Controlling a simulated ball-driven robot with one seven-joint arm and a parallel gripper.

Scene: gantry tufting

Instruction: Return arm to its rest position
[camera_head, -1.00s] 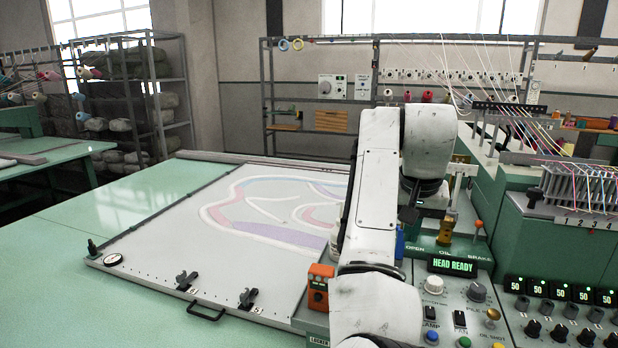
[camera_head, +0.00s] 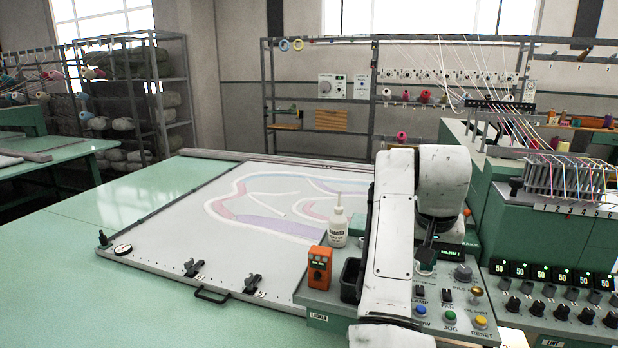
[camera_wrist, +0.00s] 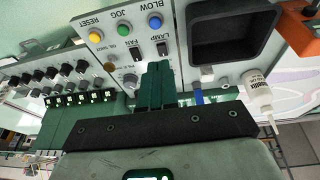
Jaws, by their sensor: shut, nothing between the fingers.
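The fingers point toward the panel, over the area of the lamp and fan switches; I cannot tell the exact gap. In the head view the arm hides most of the gripper and part of the panel's green display (camera_head: 452,252).
A white bottle (camera_head: 338,228), an orange box (camera_head: 319,266) and a black bin (camera_head: 350,280) sit left of my arm; the bin also shows in the wrist view (camera_wrist: 235,38). Threaded machinery (camera_head: 560,178) stands right. The flat tufting frame (camera_head: 175,232) is clear.

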